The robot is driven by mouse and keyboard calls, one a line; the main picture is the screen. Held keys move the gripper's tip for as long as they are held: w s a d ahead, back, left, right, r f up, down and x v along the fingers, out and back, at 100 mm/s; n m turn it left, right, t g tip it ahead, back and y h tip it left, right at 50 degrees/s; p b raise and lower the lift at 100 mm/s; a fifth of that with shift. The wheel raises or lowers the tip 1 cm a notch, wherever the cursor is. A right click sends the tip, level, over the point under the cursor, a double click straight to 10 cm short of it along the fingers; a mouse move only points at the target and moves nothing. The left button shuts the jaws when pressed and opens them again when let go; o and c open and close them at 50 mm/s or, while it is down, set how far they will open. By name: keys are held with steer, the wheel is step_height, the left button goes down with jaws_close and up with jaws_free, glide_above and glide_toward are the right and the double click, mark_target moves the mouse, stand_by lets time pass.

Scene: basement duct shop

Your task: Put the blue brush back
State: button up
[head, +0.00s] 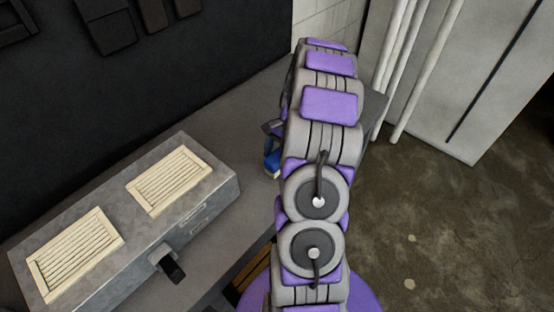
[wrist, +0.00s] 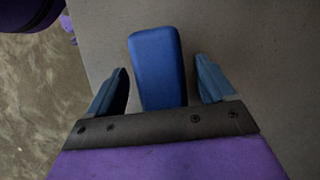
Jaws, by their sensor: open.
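The blue brush (wrist: 156,66) lies on the grey bench top in the wrist view. Its blue body stands between the two fingers of my gripper (wrist: 162,88), with a gap on each side. My gripper is open and its fingers do not touch the brush. The near end of the brush is hidden behind my gripper's dark palm edge. In the head view a small part of the blue brush (head: 272,160) shows just left of my arm, and my arm hides the rest.
A grey metal duct box (head: 215,205) with two cream louvred vents (head: 168,180) stands on the bench (head: 232,130) to the left. A black latch sticks out of its front. White pipes (head: 412,70) and a pale cabinet stand behind right. The floor at right is clear.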

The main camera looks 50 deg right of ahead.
steer(key=p+v, duration=0.2)
steer(key=v, duration=0.7)
steer(key=shift+d+r, duration=0.15)
steer(key=shift+r, duration=0.2)
steer(key=shift+a+r, duration=0.1)
steer(key=shift+a, duration=0.1)
steer(key=s+a+r+n+g+h, duration=0.15)
steer(key=a+r+n, duration=0.35)
steer(key=a, duration=0.7)
steer(key=s+a+r+n+h, duration=0.15)
steer(key=a+r+n, duration=0.35)
steer(key=a, duration=0.8)
steer(key=s+a+n, duration=0.4)
steer(key=s+a, duration=0.1)
steer(key=s, duration=0.4)
steer(key=s+a+n+h, duration=0.1)
steer(key=s+a+n, duration=0.2)
steer(key=s, duration=0.6)
steer(key=a, duration=0.2)
steer(key=shift+a+r+n+h, duration=0.25)
steer(key=shift+r+n+h, duration=0.05)
steer(key=shift+r+n, duration=0.1)
steer(key=shift+s, duration=0.15)
